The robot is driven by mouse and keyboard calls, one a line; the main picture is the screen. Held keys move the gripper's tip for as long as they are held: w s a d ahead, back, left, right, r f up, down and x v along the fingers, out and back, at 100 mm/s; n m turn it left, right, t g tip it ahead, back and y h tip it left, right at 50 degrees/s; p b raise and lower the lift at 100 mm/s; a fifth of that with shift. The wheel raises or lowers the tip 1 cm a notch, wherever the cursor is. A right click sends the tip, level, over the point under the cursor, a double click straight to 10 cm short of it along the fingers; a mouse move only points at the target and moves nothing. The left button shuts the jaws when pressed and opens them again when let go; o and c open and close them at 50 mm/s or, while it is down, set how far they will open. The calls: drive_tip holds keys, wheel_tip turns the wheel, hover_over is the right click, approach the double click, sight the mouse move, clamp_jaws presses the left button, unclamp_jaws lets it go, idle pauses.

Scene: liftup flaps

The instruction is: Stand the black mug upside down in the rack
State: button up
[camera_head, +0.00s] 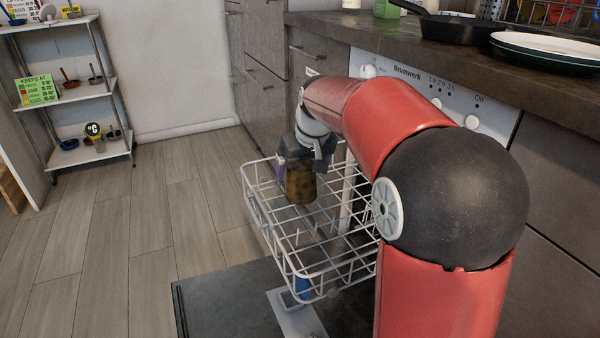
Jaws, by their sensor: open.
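The dish rack (259,205) is a white wire basket, pulled out over the open dark dishwasher door. A small dark brown, mottled, mug-like thing (301,190) is at the rack's far left part, directly below my gripper. It looks browner than black, and I cannot tell whether it is the black mug. It looks about upright in axis, but its rim and handle do not show clearly. My gripper (299,171) points down over it and is open, with the fingers at its upper part. Whether they touch it is hidden.
My red arm covers the rack's right side and much of the dishwasher front (478,105). The counter (330,22) above carries a black pan (459,29) and plates (545,48). A white shelf (85,90) stands far left. The wooden floor (130,215) left of the rack is clear.

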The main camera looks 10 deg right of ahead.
drive_tip(key=p+v, duration=0.1)
drive_tip(key=v, duration=0.7)
drive_tip(key=shift+r, duration=0.1)
drive_tip(key=s+m+t+p, duration=0.1)
drive_tip(key=s+p, duration=0.8)
drive_tip(key=s, duration=1.8)
drive_tip(key=shift+a+m+h, duration=0.25)
drive_tip(key=shift+m+h, duration=0.15)
drive_tip(key=shift+m, duration=0.2)
